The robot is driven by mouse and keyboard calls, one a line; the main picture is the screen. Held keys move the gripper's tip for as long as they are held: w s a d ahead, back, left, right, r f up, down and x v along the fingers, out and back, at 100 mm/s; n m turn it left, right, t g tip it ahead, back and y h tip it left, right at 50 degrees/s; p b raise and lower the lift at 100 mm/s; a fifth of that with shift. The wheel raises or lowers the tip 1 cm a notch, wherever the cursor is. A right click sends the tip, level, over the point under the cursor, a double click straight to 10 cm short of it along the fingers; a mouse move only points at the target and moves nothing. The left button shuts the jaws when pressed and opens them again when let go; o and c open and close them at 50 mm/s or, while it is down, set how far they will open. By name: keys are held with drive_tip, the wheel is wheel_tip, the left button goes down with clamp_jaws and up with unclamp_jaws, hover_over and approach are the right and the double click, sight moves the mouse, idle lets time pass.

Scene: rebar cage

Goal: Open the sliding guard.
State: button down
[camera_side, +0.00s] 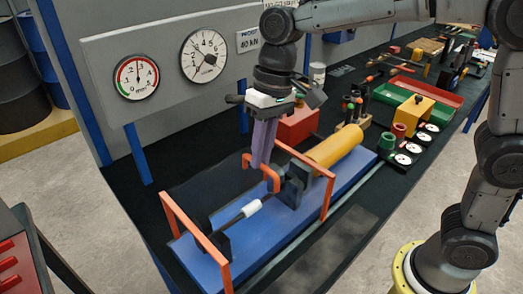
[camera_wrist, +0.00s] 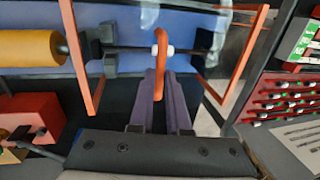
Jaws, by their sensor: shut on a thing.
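The guard shows as orange frames over the blue machine bed (camera_side: 180,247). One orange frame (camera_side: 195,237) stands at the left end and another (camera_side: 328,185) at the right. In the wrist view an orange frame (camera_wrist: 80,55) is at left and another (camera_wrist: 238,55) at right. A clear panel between them is only faintly visible. An orange handle (camera_side: 275,178) sits between the frames and also shows in the wrist view (camera_wrist: 161,42). My gripper (camera_side: 259,164) points down with its long purple fingers (camera_wrist: 160,75) shut on this handle. The exact finger contact is partly hidden.
A gauge panel (camera_side: 160,70) stands behind. A red box (camera_side: 298,125) and a green tray (camera_side: 420,92) are further right.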

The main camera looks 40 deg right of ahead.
drive_tip(key=d, duration=2.9)
drive_tip(key=c, duration=0.9)
unclamp_jaws()
drive_tip(key=shift+r, duration=0.15)
drive_tip(key=d+r, duration=0.1)
drive_tip(key=r, duration=0.3)
drive_tip(key=d+r, duration=0.1)
drive_tip(key=r, duration=0.8)
drive_tip(key=shift+d+r, duration=0.15)
drive_tip(key=shift+d, duration=0.25)
